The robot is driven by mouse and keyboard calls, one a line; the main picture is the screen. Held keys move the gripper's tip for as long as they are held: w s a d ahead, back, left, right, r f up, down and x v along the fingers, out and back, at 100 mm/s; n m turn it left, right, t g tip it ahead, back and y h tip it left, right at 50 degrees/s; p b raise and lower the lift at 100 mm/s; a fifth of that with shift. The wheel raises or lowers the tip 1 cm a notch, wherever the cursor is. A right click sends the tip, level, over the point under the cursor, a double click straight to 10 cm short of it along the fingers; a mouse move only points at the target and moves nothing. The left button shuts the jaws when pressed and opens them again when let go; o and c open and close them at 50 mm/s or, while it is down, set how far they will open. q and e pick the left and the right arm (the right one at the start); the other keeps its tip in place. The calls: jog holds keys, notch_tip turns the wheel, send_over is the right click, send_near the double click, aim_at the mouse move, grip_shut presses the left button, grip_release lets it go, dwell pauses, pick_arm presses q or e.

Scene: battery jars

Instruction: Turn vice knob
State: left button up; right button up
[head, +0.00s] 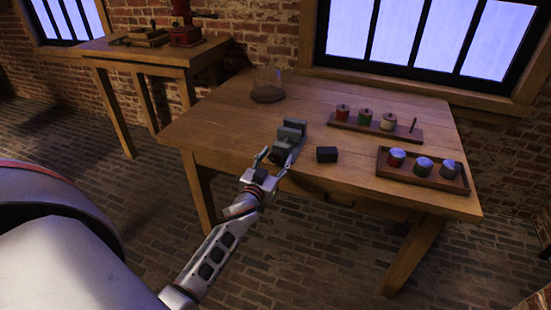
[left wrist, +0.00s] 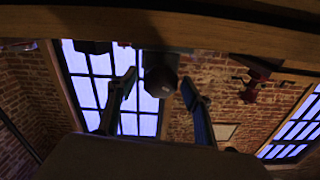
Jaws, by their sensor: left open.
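A grey vice (head: 291,135) stands at the front edge of the wooden table (head: 235,115). Its dark round knob (left wrist: 161,82) faces my left gripper and shows in the middle of the left wrist view. My left gripper (head: 274,161) is open in front of the vice. In the left wrist view its two fingers (left wrist: 159,80) lie on either side of the knob, with a visible gap on both sides. I cannot tell how deep the knob sits between the fingers. My right gripper is not in view.
A dark block (head: 327,155) sits right of the vice. Behind are a rack with several coloured spools (head: 365,118) and a glass dome (head: 268,84). A tray (head: 436,184) of jars stands at the right. A side table (head: 140,53) holds a red device (head: 186,35).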

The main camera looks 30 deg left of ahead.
pick_arm(q)
jog(key=shift+s, duration=0.1)
jog(key=v, duration=1.1)
jog(key=shift+s+d, duration=0.2)
jog(key=shift+s, duration=0.2)
jog(key=s+d+f+m+g+h+p, duration=0.2)
jog(key=s+d+f+g+h, duration=0.1)
jog(key=s+d+f, duration=0.5)
jog(key=s+d+f+m+g+h+p, duration=0.2)
jog(key=s+d+f, duration=0.7)
jog(key=s, duration=0.5)
jog(key=d+m+g+h, duration=0.1)
jog(key=d+g, duration=0.1)
jog(key=shift+s+d+m+h, duration=0.3)
jog(key=shift+s+d, duration=0.05)
jog(key=shift+d, duration=0.05)
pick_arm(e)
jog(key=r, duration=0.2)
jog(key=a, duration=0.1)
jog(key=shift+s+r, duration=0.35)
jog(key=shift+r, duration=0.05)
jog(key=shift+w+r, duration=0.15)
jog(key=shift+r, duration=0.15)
